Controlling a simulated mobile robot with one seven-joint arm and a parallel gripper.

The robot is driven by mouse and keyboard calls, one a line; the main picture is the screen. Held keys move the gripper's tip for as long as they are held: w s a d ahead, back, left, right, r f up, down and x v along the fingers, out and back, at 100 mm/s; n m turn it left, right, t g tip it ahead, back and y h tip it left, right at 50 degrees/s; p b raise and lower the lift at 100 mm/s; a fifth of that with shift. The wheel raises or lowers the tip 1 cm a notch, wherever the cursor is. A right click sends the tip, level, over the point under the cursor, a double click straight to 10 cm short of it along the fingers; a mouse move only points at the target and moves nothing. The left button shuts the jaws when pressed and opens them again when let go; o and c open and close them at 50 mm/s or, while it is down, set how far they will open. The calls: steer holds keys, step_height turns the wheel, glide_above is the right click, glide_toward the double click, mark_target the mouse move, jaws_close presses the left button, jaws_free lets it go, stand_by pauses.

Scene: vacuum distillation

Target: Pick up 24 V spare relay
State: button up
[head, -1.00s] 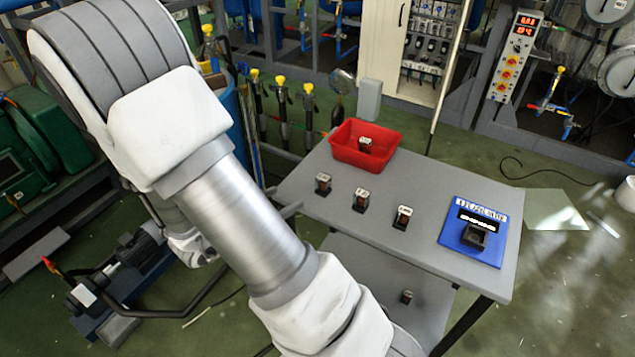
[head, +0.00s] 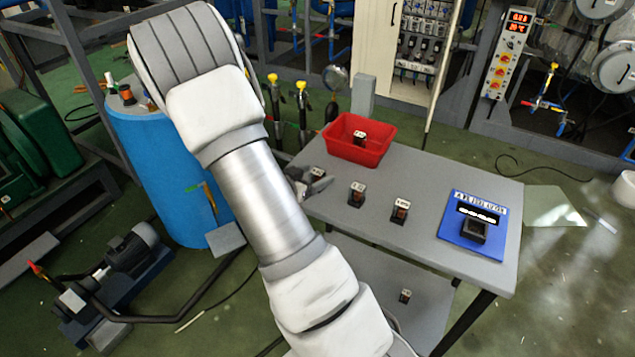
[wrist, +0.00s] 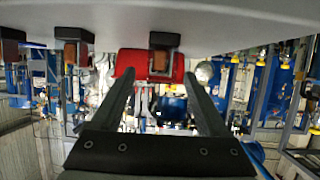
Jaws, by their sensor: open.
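Three small dark relays with pale-labelled tops stand in a row on the grey table: the left relay (head: 317,172), the middle relay (head: 356,193) and the right relay (head: 400,210). Their labels are too small to read, so I cannot tell which is the 24 V spare. My gripper (head: 305,183) is at the table's left edge, low beside the left relay. In the wrist view, which is upside down, my gripper (wrist: 158,78) is open and empty. One relay (wrist: 163,52) appears ahead between its fingertips; two others are off to the left.
A red bin (head: 342,150) with a relay inside stands at the back of the table. A blue board (head: 455,238) with a dark socket-like block lies at the right. Another small relay-like part (head: 405,296) is on the lower shelf. A blue barrel (head: 160,180) stands left of the table.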

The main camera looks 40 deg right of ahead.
steer(key=shift+x, duration=0.95)
steer(key=shift+a, duration=0.1)
jaws_close()
